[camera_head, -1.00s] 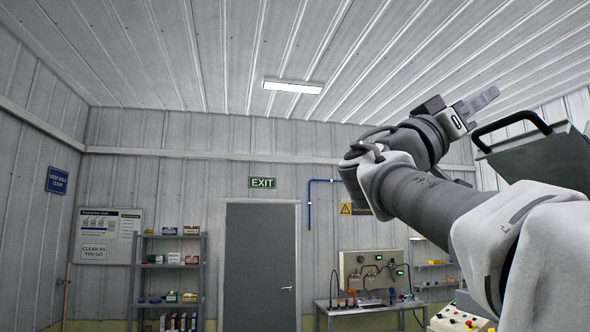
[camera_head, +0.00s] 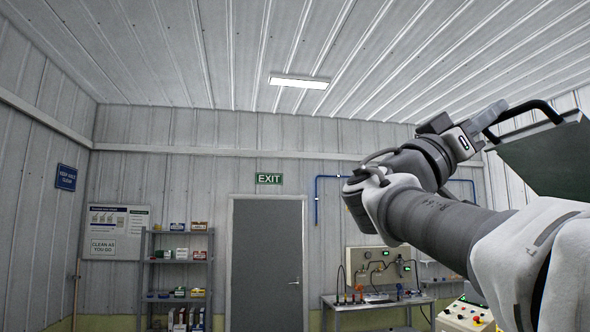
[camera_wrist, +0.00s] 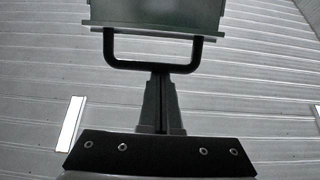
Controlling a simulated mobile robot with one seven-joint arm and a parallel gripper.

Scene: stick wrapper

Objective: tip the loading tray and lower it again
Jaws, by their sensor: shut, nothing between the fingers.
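The loading tray (camera_head: 552,162) is a dark green-grey panel at the right of the head view, raised and partly cut off by the picture edge. It also shows at the top of the wrist view (camera_wrist: 150,14). Its black U-shaped handle (camera_head: 541,104) also shows in the wrist view (camera_wrist: 122,65). My gripper (camera_head: 500,108) is shut and empty, its fingertips beside the handle. In the wrist view my gripper (camera_wrist: 162,76) has both fingers together, tips at the handle's crossbar. I cannot tell whether they touch it.
A control panel with a red button (camera_head: 466,316) stands at the lower right. A workbench (camera_head: 375,302) with fittings, a grey door (camera_head: 267,265) and a shelf (camera_head: 177,270) stand along the far wall. The space left of my arm is clear.

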